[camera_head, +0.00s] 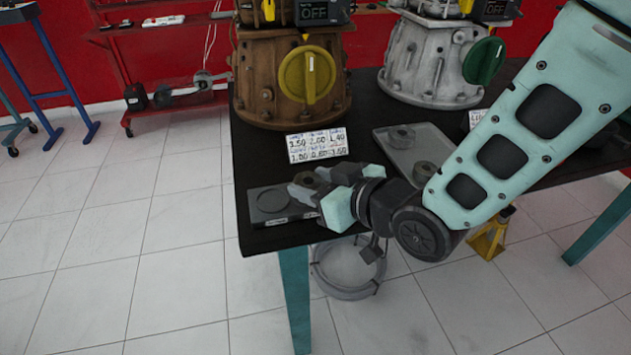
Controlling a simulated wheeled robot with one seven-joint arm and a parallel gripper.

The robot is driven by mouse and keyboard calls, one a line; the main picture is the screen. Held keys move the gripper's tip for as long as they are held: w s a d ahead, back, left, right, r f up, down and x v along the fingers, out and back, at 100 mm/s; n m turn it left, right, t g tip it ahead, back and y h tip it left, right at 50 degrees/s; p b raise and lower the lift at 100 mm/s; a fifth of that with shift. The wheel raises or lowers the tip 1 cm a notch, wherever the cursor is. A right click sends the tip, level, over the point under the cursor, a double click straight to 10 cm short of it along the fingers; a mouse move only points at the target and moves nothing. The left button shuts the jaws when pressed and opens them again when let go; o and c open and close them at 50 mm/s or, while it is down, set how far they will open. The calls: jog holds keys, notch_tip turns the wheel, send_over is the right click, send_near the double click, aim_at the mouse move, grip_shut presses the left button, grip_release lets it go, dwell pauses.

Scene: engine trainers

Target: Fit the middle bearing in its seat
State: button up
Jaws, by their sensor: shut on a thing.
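A low grey seat block (259,213) lies at the table's front left corner. A round recess (271,200) shows in its left part; its right part is hidden by my gripper. My gripper (308,184) reaches in from the right, over or beside the block's right end. It is shut on a grey-brown ring-like bearing (308,179), partly covered by the fingers. I cannot tell whether the bearing touches the block. Two more round bearings, one farther back (400,135) and one nearer (424,172), lie in a shallow grey tray (384,143) to the right.
A brown engine housing (260,75) with a yellow knob and a white one (420,60) with a green knob stand at the back of the dark table (362,105). A number card (316,145) lies before the brown housing. The tiled floor at left is mostly clear.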

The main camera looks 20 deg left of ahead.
jog(key=shift+f+b, duration=0.4)
jog(key=shift+f, duration=0.05)
dwell(0.4)
jog(key=o, duration=1.2)
jog(key=shift+c, duration=0.2)
jog(key=b+v, duration=1.4)
jog(key=v, duration=0.3)
jog(key=shift+b, duration=0.4)
